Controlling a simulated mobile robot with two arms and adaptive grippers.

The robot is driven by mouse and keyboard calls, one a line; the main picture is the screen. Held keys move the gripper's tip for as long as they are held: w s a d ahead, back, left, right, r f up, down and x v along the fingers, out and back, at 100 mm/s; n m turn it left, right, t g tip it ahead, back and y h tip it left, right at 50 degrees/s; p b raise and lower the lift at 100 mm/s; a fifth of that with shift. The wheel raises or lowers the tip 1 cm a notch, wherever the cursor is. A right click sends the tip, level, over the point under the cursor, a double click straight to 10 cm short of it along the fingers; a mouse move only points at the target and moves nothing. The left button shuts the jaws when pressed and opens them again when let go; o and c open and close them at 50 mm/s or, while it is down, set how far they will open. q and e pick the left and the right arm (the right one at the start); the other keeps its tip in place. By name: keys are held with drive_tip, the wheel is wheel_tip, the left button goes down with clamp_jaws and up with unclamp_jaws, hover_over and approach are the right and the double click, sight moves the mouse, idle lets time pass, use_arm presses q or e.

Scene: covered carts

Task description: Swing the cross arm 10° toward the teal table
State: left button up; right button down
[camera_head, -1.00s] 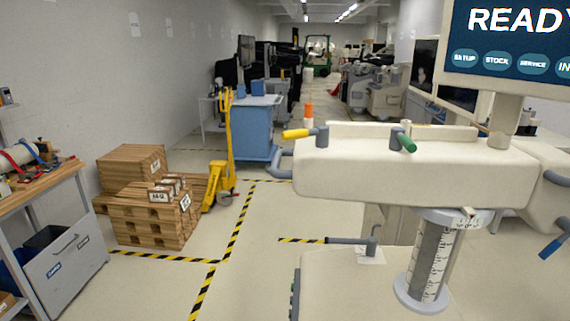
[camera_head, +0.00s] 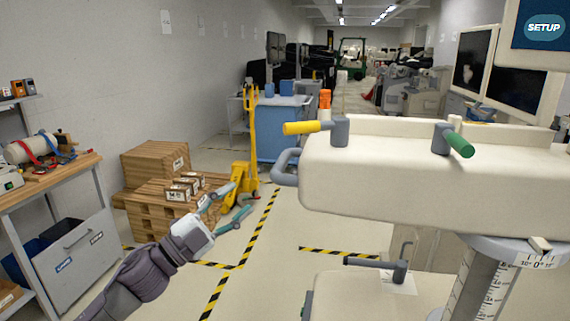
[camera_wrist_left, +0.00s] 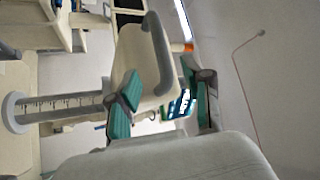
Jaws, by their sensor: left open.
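The cream cross arm (camera_head: 430,185) spans the right half of the head view, on a column with a scale (camera_head: 485,285). A dial under it shows a mark near 0° (camera_head: 543,262). It carries a yellow handle (camera_head: 302,128), a green handle (camera_head: 459,144) and a grey loop handle (camera_head: 284,168) at its left end. My left gripper (camera_head: 238,205) is open and empty, left of and apart from the loop handle. In the left wrist view, the cross arm (camera_wrist_left: 138,60) and loop handle (camera_wrist_left: 165,55) show beyond its open teal fingers (camera_wrist_left: 160,98). I cannot identify a teal table. My right gripper is not in view.
A workbench (camera_head: 60,180) stands at the left. Wooden pallets with boxes (camera_head: 160,205), a yellow pallet jack (camera_head: 250,150) and a blue cart (camera_head: 280,125) are behind my left gripper. A lower grey handle (camera_head: 375,264) sits below the cross arm. Striped tape marks the floor.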

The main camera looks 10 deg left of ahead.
sight(281, 164)
use_arm(q)
drive_tip(key=p+x, duration=0.5)
drive_tip(key=x, duration=0.7)
drive_tip(key=shift+a, duration=0.1)
drive_tip(key=shift+w+d+r, duration=0.15)
drive_tip(key=shift+w+d, duration=0.3)
drive_tip(key=shift+w, duration=0.05)
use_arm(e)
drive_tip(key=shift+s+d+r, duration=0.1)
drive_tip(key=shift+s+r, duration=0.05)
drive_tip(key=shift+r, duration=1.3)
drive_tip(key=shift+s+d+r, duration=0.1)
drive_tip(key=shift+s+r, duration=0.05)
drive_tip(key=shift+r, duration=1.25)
use_arm(q)
clamp_jaws()
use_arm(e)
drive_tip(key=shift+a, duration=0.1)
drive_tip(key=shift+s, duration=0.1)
